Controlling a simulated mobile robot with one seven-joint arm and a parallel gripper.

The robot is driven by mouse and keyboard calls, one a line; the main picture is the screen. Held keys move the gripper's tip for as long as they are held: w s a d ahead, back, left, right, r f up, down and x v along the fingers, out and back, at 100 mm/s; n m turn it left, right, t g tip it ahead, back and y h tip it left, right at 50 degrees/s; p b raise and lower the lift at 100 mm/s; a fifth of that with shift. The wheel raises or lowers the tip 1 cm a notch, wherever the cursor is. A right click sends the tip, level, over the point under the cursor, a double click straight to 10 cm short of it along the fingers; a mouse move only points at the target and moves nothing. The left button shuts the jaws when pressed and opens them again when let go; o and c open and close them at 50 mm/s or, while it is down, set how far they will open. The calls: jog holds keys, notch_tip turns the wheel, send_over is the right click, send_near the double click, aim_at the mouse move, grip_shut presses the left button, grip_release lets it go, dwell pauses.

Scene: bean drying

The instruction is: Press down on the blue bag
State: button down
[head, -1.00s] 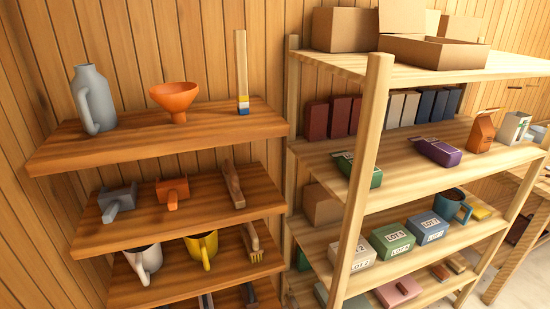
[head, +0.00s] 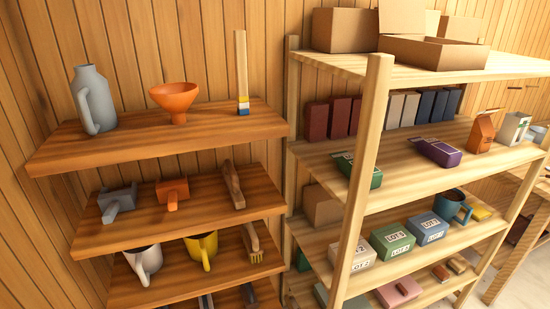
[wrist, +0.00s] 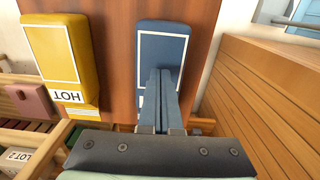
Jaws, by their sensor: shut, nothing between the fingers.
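The blue bag (wrist: 162,40) is a dark blue, rounded block with a white outline on its face. It lies on a reddish-brown wooden surface (wrist: 112,60) in the wrist view. My gripper (wrist: 160,71) is shut and empty, its two blue-grey fingers together. The fingertips overlap the middle of the bag's face and hide part of its lower half. I cannot tell whether they touch it. The head view does not show my gripper, and I cannot identify this bag there.
In the wrist view, a yellow bag marked HOT (wrist: 58,55) lies left of the blue bag. A slatted wooden wall (wrist: 265,100) stands close on the right. The head view shows a brown shelf (head: 150,147) of tools and a pale shelf (head: 480,130) of boxes.

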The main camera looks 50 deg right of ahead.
jog(key=shift+f, duration=0.6)
dwell(0.6)
jog(key=shift+s+a+f, duration=0.15)
jog(key=shift+s+f, duration=0.1)
jog(key=shift+f, duration=0.05)
dwell(2.3)
jog(key=shift+r, duration=0.1)
jog(key=shift+w+r+p, duration=0.2)
jog(key=shift+r+p, duration=0.75)
jog(key=shift+p, duration=0.25)
notch_tip(320, 180, up, 5)
jog(key=p, duration=0.5)
jog(key=shift+r, duration=0.2)
jog(key=shift+f, duration=0.1)
